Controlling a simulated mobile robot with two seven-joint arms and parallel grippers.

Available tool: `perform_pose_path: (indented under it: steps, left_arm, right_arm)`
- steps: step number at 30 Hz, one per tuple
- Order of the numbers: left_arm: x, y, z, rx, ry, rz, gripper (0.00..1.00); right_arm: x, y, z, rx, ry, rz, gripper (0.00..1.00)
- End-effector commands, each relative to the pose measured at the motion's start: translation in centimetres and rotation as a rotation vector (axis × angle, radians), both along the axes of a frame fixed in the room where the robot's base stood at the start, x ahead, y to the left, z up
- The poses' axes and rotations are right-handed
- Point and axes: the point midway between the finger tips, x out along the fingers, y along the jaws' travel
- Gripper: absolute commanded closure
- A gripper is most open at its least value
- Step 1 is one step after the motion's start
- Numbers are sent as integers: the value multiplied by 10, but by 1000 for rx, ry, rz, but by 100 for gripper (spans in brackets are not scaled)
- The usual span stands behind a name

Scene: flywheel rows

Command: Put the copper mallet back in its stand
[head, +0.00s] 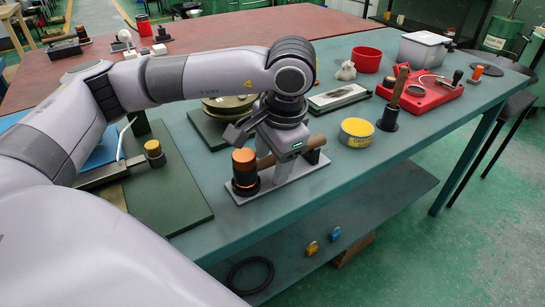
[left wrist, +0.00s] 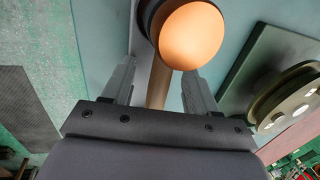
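The copper mallet (head: 245,168) has a copper-faced dark head and a wooden handle (head: 314,143). Its head is at the left end of a flat grey plate (head: 292,184), which looks like the base of its stand. The handle runs to the right, lying roughly level, partly hidden behind my gripper. My left gripper (head: 278,160) points down over the handle. In the left wrist view the copper face (left wrist: 192,36) is just beyond my fingertips (left wrist: 158,72). The handle (left wrist: 157,84) shows between the spread fingers, with gaps on both sides. My right gripper is out of view.
A yellow tin (head: 356,132), a wooden-handled tool in a black holder (head: 387,121) and a sharpening stone (head: 339,96) are to the right. Round discs (head: 226,106) on a green board stand behind my gripper. The table's front edge is close by.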

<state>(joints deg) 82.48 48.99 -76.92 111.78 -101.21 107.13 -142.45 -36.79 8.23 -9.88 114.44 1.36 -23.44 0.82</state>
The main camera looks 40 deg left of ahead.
Motion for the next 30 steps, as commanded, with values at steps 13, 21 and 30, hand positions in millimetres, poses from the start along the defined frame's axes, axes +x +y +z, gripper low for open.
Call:
perform_pose_path:
  steps: [13, 21, 30]
  left_arm:
    - [-1, -8, 34, -1, -4, -1, 42]
    - [-4, -14, 67, 0, -1, 1, 42]
    - [-5, -15, 70, 0, 0, 1, 42]
  right_arm:
    - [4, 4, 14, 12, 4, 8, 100]
    - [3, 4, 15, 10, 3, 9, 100]
    - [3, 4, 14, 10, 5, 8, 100]
